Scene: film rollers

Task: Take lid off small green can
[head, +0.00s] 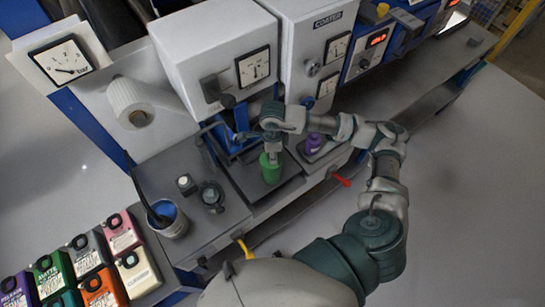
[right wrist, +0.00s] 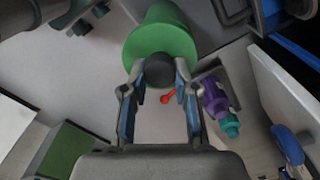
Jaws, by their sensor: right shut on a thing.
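The small green can (head: 271,168) is at the dark tray in front of the coater machine in the head view. In the right wrist view the green can (right wrist: 160,35) is at the top, with its dark round lid (right wrist: 158,72) facing the camera. My right gripper (head: 272,142) is over the top of the can. In the right wrist view its two fingers (right wrist: 158,88) are on either side of the dark lid, shut on it. The lid meets the can's top with no gap that I can see. I cannot tell whether the can is raised. My left gripper is not in view.
A cup of blue liquid (head: 167,219) with a dark handle, a small jar (head: 186,184) and a black round item (head: 212,195) are on the left. A red lever (head: 340,180) sticks out from the front edge.

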